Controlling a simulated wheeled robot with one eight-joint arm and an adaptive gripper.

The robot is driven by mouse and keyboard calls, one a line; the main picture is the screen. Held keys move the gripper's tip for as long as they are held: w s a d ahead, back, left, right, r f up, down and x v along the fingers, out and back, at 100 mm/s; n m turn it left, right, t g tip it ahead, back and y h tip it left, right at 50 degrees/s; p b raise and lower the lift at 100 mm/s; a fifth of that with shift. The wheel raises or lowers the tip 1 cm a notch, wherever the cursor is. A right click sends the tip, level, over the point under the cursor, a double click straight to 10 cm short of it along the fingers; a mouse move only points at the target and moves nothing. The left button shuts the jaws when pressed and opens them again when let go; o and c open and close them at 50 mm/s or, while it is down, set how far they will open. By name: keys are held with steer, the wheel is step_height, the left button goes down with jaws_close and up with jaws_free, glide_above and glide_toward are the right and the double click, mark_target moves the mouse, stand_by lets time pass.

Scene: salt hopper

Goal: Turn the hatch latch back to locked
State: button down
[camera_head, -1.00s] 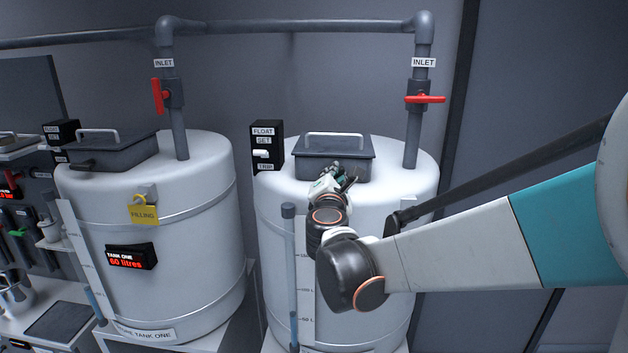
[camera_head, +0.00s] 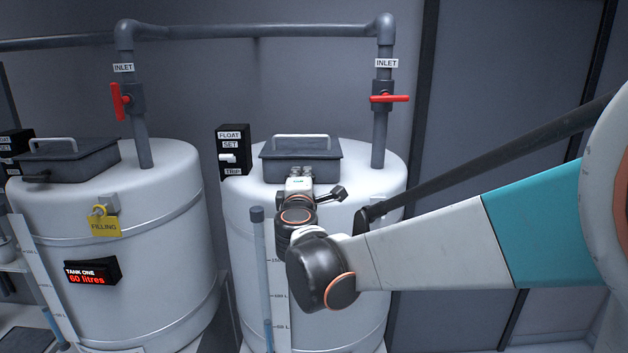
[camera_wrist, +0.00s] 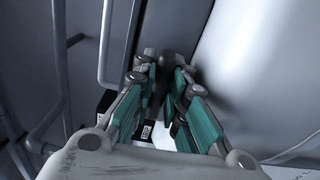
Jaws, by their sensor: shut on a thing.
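The grey hatch (camera_head: 301,150) with a pale bar handle sits on top of the right-hand white tank (camera_head: 350,245). My gripper (camera_head: 301,172) is at the middle of the hatch's front edge and hides the latch in the head view. In the wrist view, my gripper (camera_wrist: 167,72) has its teal-padded fingers closed around a dark rounded piece, which appears to be the hatch latch (camera_wrist: 176,57). The fingers cover most of it, so its exact angle cannot be told.
A black float switch box (camera_head: 233,151) stands left of the hatch. An inlet pipe with a red valve handle (camera_head: 390,98) rises at its right.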

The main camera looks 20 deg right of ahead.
steer(key=shift+s, duration=0.15)
steer(key=c, duration=1.9)
jaws_free()
steer(key=v, duration=1.2)
